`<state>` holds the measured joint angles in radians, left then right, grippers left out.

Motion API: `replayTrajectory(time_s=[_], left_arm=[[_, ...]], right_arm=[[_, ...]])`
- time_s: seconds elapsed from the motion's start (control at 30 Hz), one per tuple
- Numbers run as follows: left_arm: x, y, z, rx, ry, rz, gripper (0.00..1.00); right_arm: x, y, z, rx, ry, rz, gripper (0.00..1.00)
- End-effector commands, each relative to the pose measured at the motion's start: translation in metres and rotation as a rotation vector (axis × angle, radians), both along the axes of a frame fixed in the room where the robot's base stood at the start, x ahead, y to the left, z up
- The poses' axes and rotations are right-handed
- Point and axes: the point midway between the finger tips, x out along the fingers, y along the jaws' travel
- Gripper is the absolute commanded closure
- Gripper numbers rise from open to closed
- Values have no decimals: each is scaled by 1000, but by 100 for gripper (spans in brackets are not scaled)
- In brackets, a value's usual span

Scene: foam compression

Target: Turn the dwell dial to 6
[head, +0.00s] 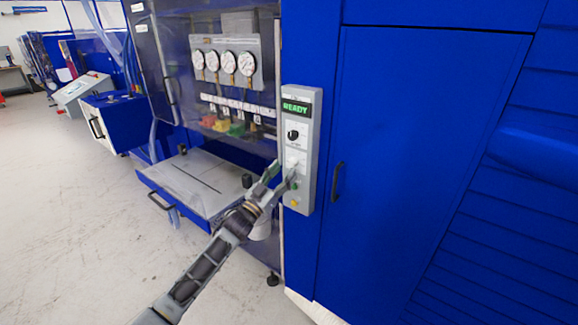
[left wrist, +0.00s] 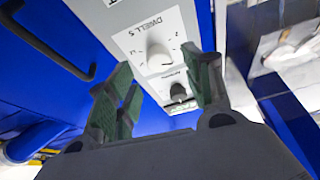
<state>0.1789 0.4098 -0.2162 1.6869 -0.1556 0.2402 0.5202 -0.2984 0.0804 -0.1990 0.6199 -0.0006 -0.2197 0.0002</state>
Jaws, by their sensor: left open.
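The grey control box (head: 312,150) is on the front of the blue machine, with a green "READY" display (head: 296,107). In the left wrist view the pale round dwell dial (left wrist: 159,57) sits under the printed words "DWELL S". Its pointer and numbers are too small to read. A black knob (left wrist: 178,92) is on the same panel. My left gripper (head: 282,173) is in front of the box's lower half and partly covers it. In the left wrist view its two green-padded fingers (left wrist: 164,78) are apart, with the dial seen between them. No contact shows. My right gripper is out of view.
A blue door with a black handle (head: 336,181) is to the right of the box. Gauges (head: 229,62) and a clear-fronted bay are to the left. A grey tray drawer (head: 195,180) juts out below the bay. The floor at left is clear.

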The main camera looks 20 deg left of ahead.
Motion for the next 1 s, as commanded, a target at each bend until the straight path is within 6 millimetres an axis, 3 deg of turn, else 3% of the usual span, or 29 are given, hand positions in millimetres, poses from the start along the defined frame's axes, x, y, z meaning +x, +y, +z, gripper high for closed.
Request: replayTrajectory(time_s=[0.4,0.9,1.0], left_arm=[[27,-11,13,-1,0,1,49],[33,-14,15,-1,0,0,49],[33,-14,15,-1,0,0,59]], right_arm=[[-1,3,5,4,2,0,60],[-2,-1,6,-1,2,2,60],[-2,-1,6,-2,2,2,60]])
